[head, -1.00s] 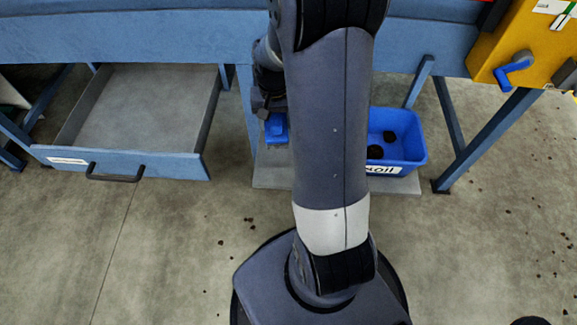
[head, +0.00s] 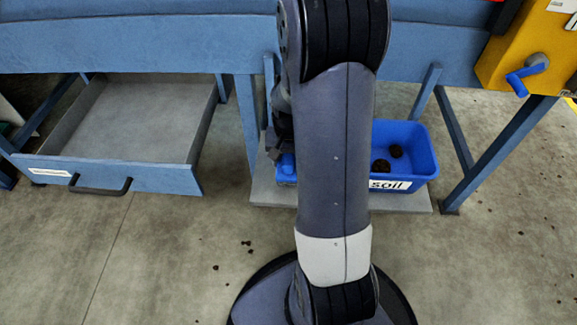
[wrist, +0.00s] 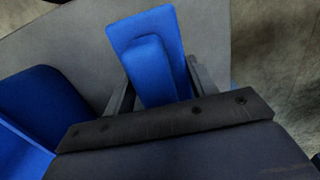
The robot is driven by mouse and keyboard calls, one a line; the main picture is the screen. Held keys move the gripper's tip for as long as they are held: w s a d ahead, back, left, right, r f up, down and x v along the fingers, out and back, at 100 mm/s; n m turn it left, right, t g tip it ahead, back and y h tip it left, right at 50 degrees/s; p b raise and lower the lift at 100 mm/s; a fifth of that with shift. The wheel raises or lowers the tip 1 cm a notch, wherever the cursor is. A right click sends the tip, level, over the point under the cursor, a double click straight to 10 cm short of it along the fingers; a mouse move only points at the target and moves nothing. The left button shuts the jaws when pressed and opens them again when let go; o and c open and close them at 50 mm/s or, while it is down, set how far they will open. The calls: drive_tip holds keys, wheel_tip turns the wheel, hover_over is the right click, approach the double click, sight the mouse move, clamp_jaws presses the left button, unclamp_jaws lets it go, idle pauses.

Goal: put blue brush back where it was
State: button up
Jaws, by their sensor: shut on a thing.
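The blue brush (wrist: 146,45) sits between the two fingers of my gripper (wrist: 158,82) in the wrist view. My gripper is shut on it. In the head view, a small part of the blue brush (head: 287,166) shows left of my arm, low over the grey board under the blue machine. My arm hides the rest of it. I cannot tell whether the brush touches the board.
A blue bin (head: 408,165) labelled "soil", with dark clods in it, stands on the grey board (head: 270,194), right of my arm. An open, empty drawer (head: 120,176) juts out at left. Machine legs (head: 485,150) flank the board. Small dark crumbs lie on the floor.

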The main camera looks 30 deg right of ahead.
drive_tip(key=shift+f, duration=1.1)
drive_tip(key=shift+f, duration=0.1)
drive_tip(key=shift+f+b, duration=0.15)
drive_tip(key=shift+b, duration=0.25)
drive_tip(key=o, duration=1.1)
wheel_tip(320, 180, up, 12)
drive_tip(key=p, duration=0.4)
drive_tip(key=shift+r, duration=0.25)
